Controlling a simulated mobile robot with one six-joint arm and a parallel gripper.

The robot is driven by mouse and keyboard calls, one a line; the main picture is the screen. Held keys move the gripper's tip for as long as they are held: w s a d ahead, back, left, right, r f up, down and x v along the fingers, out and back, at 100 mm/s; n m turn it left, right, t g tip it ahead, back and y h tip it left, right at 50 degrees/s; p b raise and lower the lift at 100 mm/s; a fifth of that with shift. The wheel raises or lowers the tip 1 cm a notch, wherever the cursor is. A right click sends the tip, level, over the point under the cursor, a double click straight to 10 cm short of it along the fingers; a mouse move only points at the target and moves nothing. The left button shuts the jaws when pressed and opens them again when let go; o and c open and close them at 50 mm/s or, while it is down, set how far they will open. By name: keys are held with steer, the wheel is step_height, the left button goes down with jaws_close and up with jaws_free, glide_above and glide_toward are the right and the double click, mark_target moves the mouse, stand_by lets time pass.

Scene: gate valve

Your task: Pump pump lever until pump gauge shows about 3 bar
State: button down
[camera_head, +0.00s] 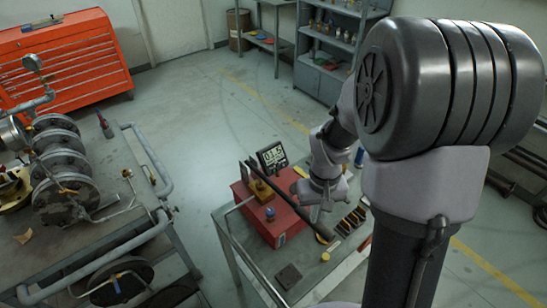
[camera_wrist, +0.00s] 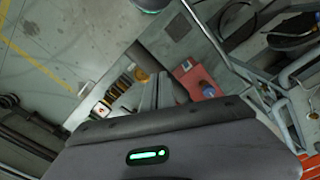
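The pump is a red box (camera_head: 274,222) on a grey table, with a brass-coloured block on top. The pump gauge (camera_head: 271,157) is a small black display standing behind it; its digits are too small to read surely. The dark pump lever (camera_head: 297,208) slopes from the box down to the right, towards the front. My gripper (camera_head: 318,208) hangs beside the lever's lower right part; whether it touches the lever is unclear. In the wrist view, the grey fingers (camera_wrist: 156,92) point towards the table, close together, with the red box (camera_wrist: 200,82) to their right. Their opening cannot be judged.
Small dark and yellow pieces (camera_head: 350,220) lie on the table right of the pump. A dark block (camera_head: 288,276) lies at its front. A cart with flanged valve parts (camera_head: 62,165) stands left. A red tool cabinet (camera_head: 60,60) and shelves stand behind.

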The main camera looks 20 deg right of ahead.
steer(key=shift+f+b, duration=2.9)
steer(key=shift+f, duration=0.7)
step_height(320, 180, up, 11)
steer(key=p, duration=0.9)
steer(key=shift+r, duration=0.1)
steer(key=shift+f+b, duration=2.1)
steer(key=shift+f, duration=0.55)
step_height(320, 180, up, 5)
steer(key=p, duration=0.4)
steer(key=shift+r, duration=0.15)
steer(key=shift+f+b, duration=0.3)
steer(key=shift+f, duration=0.25)
